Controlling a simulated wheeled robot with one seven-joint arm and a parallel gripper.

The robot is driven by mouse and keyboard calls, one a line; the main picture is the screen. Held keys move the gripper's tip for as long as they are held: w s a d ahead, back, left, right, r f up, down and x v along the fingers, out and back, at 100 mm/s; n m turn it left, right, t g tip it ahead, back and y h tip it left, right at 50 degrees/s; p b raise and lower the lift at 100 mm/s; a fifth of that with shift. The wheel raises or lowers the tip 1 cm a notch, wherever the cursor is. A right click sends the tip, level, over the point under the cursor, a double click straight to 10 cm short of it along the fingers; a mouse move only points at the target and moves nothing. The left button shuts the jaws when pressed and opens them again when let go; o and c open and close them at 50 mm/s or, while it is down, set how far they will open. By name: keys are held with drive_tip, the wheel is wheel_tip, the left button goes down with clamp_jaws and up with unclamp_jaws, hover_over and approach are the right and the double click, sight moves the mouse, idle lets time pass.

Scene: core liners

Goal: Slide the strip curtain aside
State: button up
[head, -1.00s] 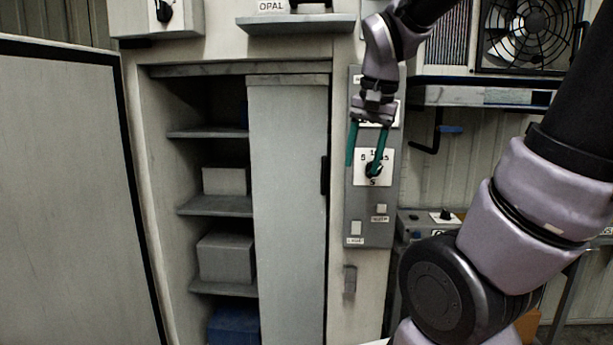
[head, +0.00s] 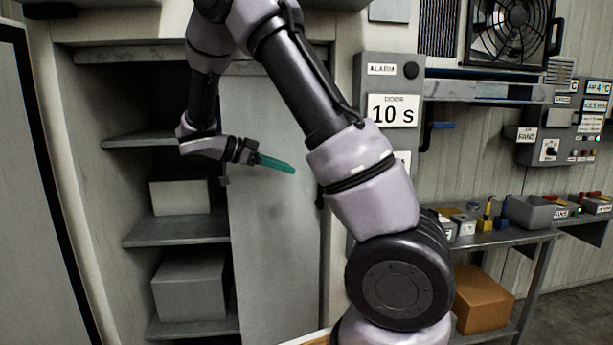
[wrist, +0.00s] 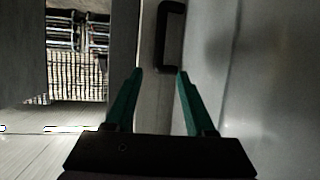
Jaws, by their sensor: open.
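The strip curtain appears as a pale grey hanging panel (head: 272,245) covering the right part of the cabinet opening in the head view. Its left edge leaves the shelves exposed. My gripper (head: 292,170) is in front of the panel's upper middle, its teal fingers pointing right. I cannot tell whether they touch the panel. In the wrist view my gripper (wrist: 158,74) is open with nothing between its fingers. A black handle (wrist: 162,40) shows beyond the fingertips, beside a broad pale surface on the right. My arm crosses in front of the panel's upper right.
Cabinet shelves (head: 175,231) hold pale boxes at the left. An open door (head: 25,200) stands at the far left. A grey control panel (head: 380,85) is right of the opening. A workbench (head: 490,239) with small items and a cardboard box (head: 482,300) stand further right.

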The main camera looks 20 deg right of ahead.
drive_tip(key=w+x, duration=0.1)
drive_tip(key=x, duration=0.9)
drive_tip(key=shift+s+d, duration=0.2)
drive_tip(key=shift+s, duration=0.35)
drive_tip(key=shift+f, duration=0.15)
clamp_jaws()
idle(0.6)
